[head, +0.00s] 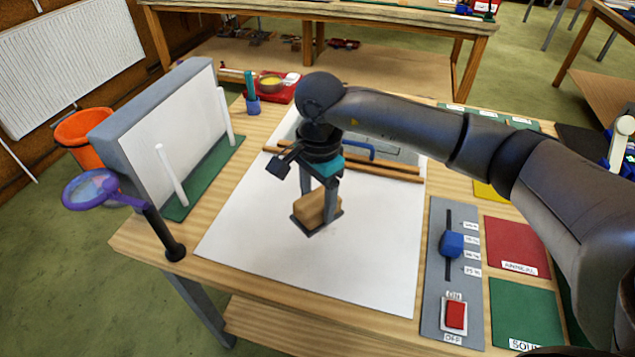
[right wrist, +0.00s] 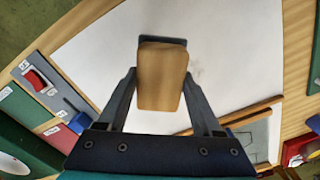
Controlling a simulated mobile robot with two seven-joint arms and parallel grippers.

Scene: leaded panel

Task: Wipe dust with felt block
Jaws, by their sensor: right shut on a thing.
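The felt block (head: 314,206) is a tan wooden block with a thin dark grey pad under it. My right gripper (head: 318,203) is shut on it, one finger on each side, over the white sheet (head: 365,255). I cannot tell whether the pad touches the sheet. In the right wrist view, the block (right wrist: 161,82) sits between the two fingers. A faint grey smudge, possibly dust, shows on the sheet just right of the block there. Behind my gripper lies the leaded panel (head: 392,154), partly hidden by my arm, with wooden strips along its edge. My left gripper is not in view.
A grey-backed upright white board (head: 185,115) on a green base stands left, beside a purple ring on a black stand (head: 172,245). A grey switch panel (head: 440,290) and red and green mats (head: 515,245) lie right. The sheet's front is clear.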

